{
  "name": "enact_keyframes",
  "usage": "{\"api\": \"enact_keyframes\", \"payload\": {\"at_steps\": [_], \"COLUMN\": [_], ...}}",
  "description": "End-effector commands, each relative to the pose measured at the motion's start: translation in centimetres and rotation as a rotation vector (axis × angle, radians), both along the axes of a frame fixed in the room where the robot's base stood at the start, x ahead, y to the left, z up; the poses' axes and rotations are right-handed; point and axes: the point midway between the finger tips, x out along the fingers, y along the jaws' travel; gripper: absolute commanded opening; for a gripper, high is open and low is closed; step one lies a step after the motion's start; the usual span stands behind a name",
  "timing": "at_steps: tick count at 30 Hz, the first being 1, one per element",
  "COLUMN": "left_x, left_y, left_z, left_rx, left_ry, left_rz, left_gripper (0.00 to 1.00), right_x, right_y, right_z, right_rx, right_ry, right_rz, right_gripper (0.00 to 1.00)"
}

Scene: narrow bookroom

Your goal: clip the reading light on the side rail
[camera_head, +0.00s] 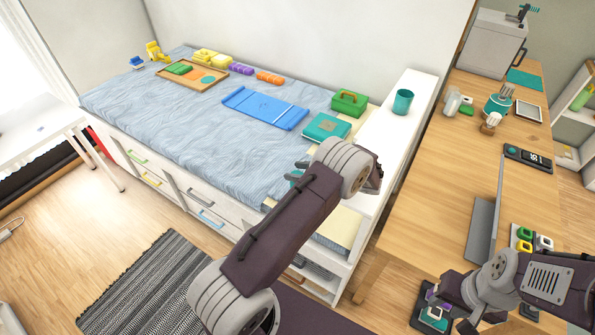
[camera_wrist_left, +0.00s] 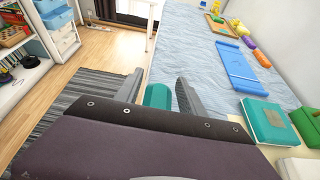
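A small teal piece (camera_wrist_left: 158,95), which looks like the reading light, fills the gap between the two fingers of my left gripper (camera_wrist_left: 160,88). The bed's white side rail (camera_head: 150,149) runs along that edge; contact between light and rail cannot be made out. My right gripper (camera_head: 437,297) is low over a dark tray (camera_head: 421,318) at the desk's front; its fingers are unclear.
The bed (camera_head: 190,105) holds a blue folding board (camera_head: 263,108), a teal book (camera_head: 326,128), a green box (camera_head: 349,103) and a wooden tray (camera_head: 188,83). A teal cup (camera_head: 402,101) stands on the white ledge. Floor beside the bed is mostly clear, with a grey rug (camera_head: 150,280).

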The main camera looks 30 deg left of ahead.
Motion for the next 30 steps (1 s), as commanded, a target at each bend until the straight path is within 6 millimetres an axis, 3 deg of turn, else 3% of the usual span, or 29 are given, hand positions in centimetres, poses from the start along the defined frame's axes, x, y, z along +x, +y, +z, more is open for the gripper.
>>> {"api": "enact_keyframes", "payload": {"at_steps": [5, 12, 16, 30], "left_x": [0.0, -0.2, -0.3, -0.4], "left_y": [-1.1, -6.0, -7.7, -8.4], "left_z": [0.1, 2.1, 3.0, 3.5], "left_rx": [-0.001, -0.002, -0.001, 0.000], "left_ry": [-0.001, -0.004, -0.003, 0.000], "left_rz": [-0.002, -0.004, -0.001, 0.000], "left_gripper": [0.47, 0.47, 0.47, 0.47], "right_x": [0.0, 0.0, 0.0, 0.0], "right_y": [0.0, 0.0, 0.0, 0.0], "right_z": [-0.5, -2.0, -2.4, -2.4], "right_rx": [0.000, 0.000, 0.000, 0.000], "right_ry": [0.000, 0.000, 0.000, 0.000], "right_rz": [0.000, 0.000, 0.000, 0.000], "right_gripper": [0.36, 0.36, 0.36, 0.36]}}
